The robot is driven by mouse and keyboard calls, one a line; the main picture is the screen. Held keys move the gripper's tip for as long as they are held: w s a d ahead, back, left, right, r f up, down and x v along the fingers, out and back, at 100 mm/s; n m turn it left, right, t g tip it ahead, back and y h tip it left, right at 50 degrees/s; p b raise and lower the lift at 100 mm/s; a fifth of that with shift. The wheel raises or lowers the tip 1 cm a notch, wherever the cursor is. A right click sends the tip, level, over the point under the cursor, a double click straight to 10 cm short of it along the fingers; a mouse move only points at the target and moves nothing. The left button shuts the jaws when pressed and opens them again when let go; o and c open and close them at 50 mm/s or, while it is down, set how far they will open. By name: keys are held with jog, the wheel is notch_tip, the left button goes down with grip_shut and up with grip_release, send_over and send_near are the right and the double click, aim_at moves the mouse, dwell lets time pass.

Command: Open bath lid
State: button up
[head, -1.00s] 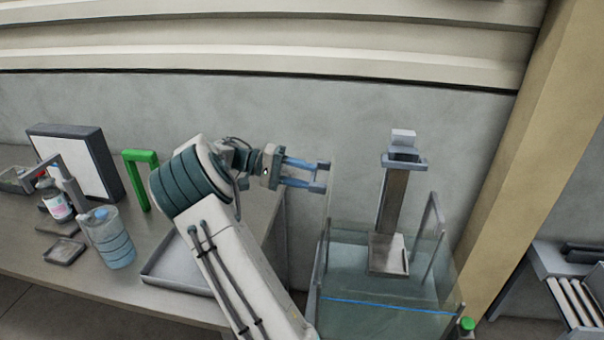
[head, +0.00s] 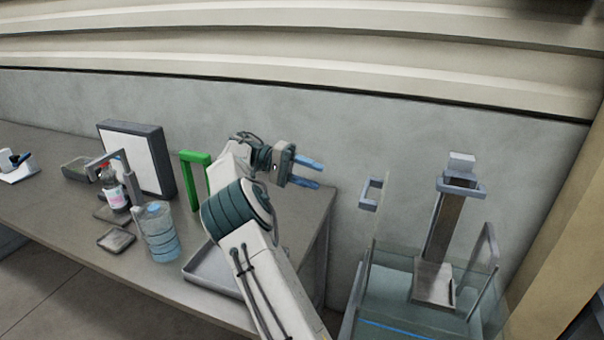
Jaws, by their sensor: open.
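The bath (head: 468,297) is a clear glass tank at the lower right of the head view, with a blue line low on its front. Its clear lid (head: 384,212) stands upright at the tank's left side, seen almost edge-on. A grey lid handle (head: 363,194) sticks out from it to the left. My gripper (head: 318,175) is to the left of the handle, apart from it, with its two blue fingers spread and nothing between them. The tank's top is uncovered.
A grey upright post (head: 443,230) with a bracket stands in the bath. On the bench to the left are a shallow tray (head: 212,275), a ribbed water jug (head: 160,236), a green frame (head: 184,172), a white panel (head: 133,160) and a bottle (head: 114,193).

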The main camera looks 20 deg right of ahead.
jog(key=shift+p+v, duration=0.4)
jog(key=shift+v, duration=0.8)
jog(key=shift+d+r, duration=0.1)
jog(key=s+d+r+n+t+y, duration=0.1)
jog(key=s+d+n+t+y, duration=0.15)
jog(key=s, duration=0.25)
jog(key=s+d+n+t+y, duration=0.1)
jog(key=s+n+t+y, duration=0.15)
jog(key=s, duration=0.35)
jog(key=s+a+f+n+t+y, duration=0.2)
jog(key=s+a+t+y, duration=0.1)
jog(key=s+a, duration=0.6)
jog(key=s+a+f+n+t+y, duration=0.1)
jog(key=s+a+f+t+y, duration=0.1)
jog(key=s+a+t, duration=0.4)
jog(key=s+a+y, duration=0.1)
jog(key=s+a, duration=0.2)
jog(key=s, duration=0.2)
jog(key=shift+s+a+n+t, duration=0.25)
jog(key=shift+s+n+t, duration=0.05)
jog(key=shift+s+n, duration=0.1)
jog(key=shift+r, duration=0.1)
jog(key=shift+c, duration=0.6)
